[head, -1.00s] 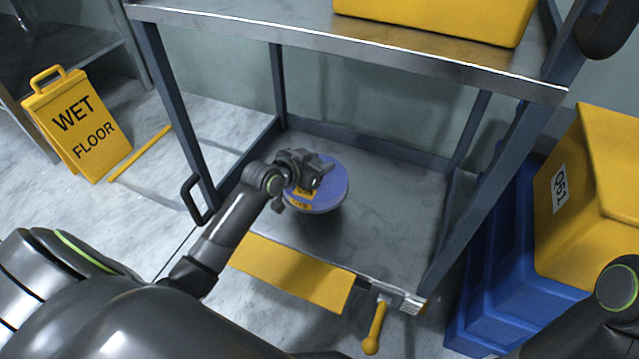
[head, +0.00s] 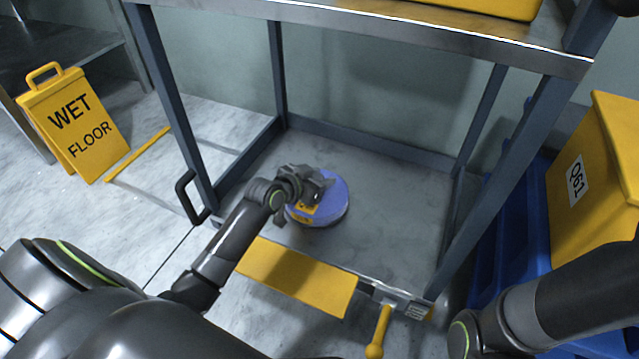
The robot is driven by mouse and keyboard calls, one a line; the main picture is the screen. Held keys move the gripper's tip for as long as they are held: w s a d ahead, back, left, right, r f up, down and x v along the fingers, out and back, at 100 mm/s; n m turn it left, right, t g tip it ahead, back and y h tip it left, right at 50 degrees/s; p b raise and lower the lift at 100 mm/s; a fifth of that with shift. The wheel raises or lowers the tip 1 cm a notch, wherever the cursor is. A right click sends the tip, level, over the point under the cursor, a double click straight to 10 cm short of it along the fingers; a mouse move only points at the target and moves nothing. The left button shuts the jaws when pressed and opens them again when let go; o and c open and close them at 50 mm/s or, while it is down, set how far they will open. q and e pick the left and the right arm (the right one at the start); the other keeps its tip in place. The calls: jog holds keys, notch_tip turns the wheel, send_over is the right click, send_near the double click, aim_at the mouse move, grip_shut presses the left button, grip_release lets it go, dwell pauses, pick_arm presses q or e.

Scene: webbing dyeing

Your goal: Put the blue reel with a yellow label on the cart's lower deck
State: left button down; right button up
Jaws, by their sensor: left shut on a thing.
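The blue reel (head: 333,200) with a yellow label (head: 303,211) is at the cart's lower deck (head: 390,215), toward its left part. Its flat round face points up, and it looks to be resting on or just above the deck; I cannot tell which. My left gripper (head: 312,188) reaches in over the front edge and is shut on the reel from above, hiding its middle. My right arm (head: 560,300) shows at the lower right; its gripper is out of the frame.
The cart's upper deck (head: 400,30) overhangs the lower one, with posts at the corners. A yellow flap (head: 295,275) and a yellow lever (head: 379,330) are at the front edge. Blue crates (head: 490,265) and a yellow bin (head: 605,190) stand right. A wet floor sign (head: 75,125) stands left.

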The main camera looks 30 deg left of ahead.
pick_arm(q)
jog(key=shift+f, duration=0.25)
jog(key=c, duration=1.3)
grip_release()
jog(key=shift+f, duration=0.2)
jog(key=o, duration=0.4)
jog(key=shift+r, duration=0.1)
